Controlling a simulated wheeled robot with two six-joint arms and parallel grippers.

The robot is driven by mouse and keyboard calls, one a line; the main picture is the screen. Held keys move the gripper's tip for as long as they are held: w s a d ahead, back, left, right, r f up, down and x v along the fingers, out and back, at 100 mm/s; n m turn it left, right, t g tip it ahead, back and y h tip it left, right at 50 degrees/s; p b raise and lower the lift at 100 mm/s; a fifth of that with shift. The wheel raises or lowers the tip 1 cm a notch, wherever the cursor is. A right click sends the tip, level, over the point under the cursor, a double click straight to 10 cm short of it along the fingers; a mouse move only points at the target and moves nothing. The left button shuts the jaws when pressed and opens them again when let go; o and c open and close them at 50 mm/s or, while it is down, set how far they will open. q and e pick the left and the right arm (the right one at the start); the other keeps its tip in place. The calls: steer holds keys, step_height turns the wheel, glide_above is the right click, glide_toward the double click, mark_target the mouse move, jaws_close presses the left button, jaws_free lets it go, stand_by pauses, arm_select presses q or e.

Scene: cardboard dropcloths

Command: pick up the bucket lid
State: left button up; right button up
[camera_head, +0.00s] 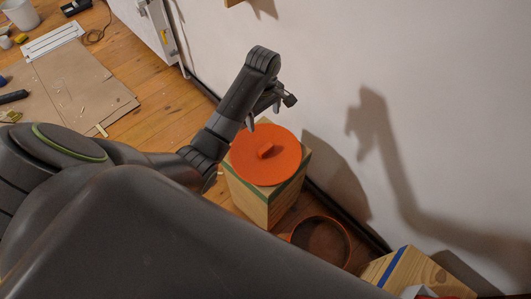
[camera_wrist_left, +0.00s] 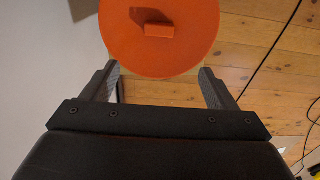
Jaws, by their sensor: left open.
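The bucket lid (camera_head: 262,158) is a flat orange disc with a raised block handle. It lies on top of a wooden box with a green band (camera_head: 268,203) beside the wall. In the left wrist view the lid (camera_wrist_left: 160,52) fills the top middle, its handle (camera_wrist_left: 159,31) facing the camera. My left gripper (camera_head: 262,115) is above and by the far edge of the lid. Its two fingers (camera_wrist_left: 160,78) are apart, with nothing held between them, and the lid's near edge shows just beyond and between them. Whether they touch the lid cannot be told. My right gripper is not in view.
An orange round bucket or ring (camera_head: 321,243) is on the floor beside the box. Another wooden box with a blue stripe (camera_head: 405,272) stands at lower right. The white wall (camera_head: 400,70) is close behind. Cardboard (camera_head: 78,87) covers the floor at left.

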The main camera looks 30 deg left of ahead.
arm_select(q)
steer(key=b, duration=0.2)
glide_above(266, 148)
steer(key=f, duration=1)
steer(key=shift+a+f, duration=0.2)
steer(key=shift+a, duration=0.15)
steer(key=shift+f, duration=0.25)
steer(key=f, duration=0.3)
steer(key=f+b, duration=0.1)
steer(key=shift+d+f, duration=0.25)
steer(key=shift+f, duration=0.4)
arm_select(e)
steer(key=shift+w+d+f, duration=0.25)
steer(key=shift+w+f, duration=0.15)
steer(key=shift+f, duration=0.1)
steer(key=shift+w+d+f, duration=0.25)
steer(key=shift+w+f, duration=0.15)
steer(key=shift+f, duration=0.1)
arm_select(q)
steer(key=c, duration=1.1)
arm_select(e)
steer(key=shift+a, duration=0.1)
